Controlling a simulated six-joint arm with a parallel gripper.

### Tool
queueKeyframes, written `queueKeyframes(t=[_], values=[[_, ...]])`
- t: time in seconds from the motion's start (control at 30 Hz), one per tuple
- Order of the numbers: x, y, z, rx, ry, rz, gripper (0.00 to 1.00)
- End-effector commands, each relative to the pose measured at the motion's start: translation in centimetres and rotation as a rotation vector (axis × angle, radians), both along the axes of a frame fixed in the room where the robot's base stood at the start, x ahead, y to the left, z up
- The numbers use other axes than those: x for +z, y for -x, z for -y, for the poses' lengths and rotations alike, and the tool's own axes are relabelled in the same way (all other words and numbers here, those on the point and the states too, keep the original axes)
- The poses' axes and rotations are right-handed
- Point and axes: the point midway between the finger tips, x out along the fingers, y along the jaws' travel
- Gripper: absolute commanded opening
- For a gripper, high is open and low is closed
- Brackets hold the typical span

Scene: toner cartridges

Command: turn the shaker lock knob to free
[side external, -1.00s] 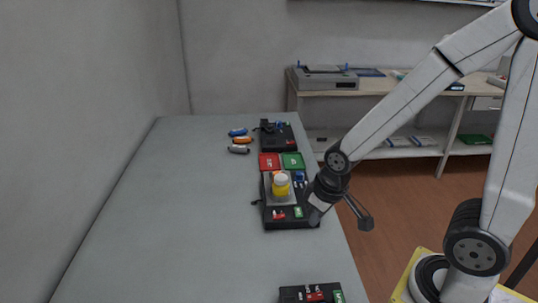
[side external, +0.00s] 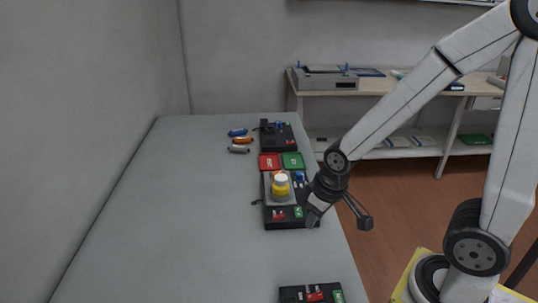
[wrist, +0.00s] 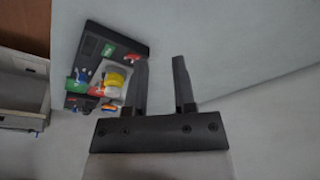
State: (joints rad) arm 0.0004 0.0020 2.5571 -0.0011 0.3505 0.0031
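The shaker (side external: 290,222) is a black base at the table's right edge. Its grey platform carries a yellow container with a white top (side external: 281,186). A small blue part (side external: 299,178), seemingly the lock knob, sits on the base right of the platform; in the wrist view a blue part (wrist: 82,72) shows beside the platform. Its exact setting is too small to read. My gripper (side external: 314,211) is beside the base's near right corner. In the wrist view my gripper (wrist: 165,60) has its fingers apart with nothing between them, and the shaker (wrist: 128,44) lies to their left.
Red (side external: 269,162) and green (side external: 292,161) trays lie behind the shaker. Another black device (side external: 279,142) and several small cartridges (side external: 241,139) are farther back. A black panel (side external: 312,293) is at the near edge. The table's left side is clear.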

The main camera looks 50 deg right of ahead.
Motion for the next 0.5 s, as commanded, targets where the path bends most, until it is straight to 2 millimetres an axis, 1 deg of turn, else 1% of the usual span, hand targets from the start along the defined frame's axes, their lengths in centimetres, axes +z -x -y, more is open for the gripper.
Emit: queueKeyframes(t=[0.03,0.07,0.1,0.13,0.17,0.27,0.37,0.5], values=[[0.0,-0.2,0.1,-0.005,0.000,0.000,0.51],[0.0,-0.4,0.1,-0.009,0.000,0.000,0.60],[0.0,-0.7,0.2,-0.017,0.000,0.000,0.73],[0.1,-1.0,0.3,-0.026,0.000,0.000,0.83],[0.1,-1.3,0.4,-0.036,0.001,0.000,0.87],[0.1,-3.0,1.0,-0.080,0.002,0.001,0.87],[0.1,-5.2,1.9,-0.145,0.004,0.002,0.87],[-0.1,-9.0,3.6,-0.258,0.010,0.007,0.87]])
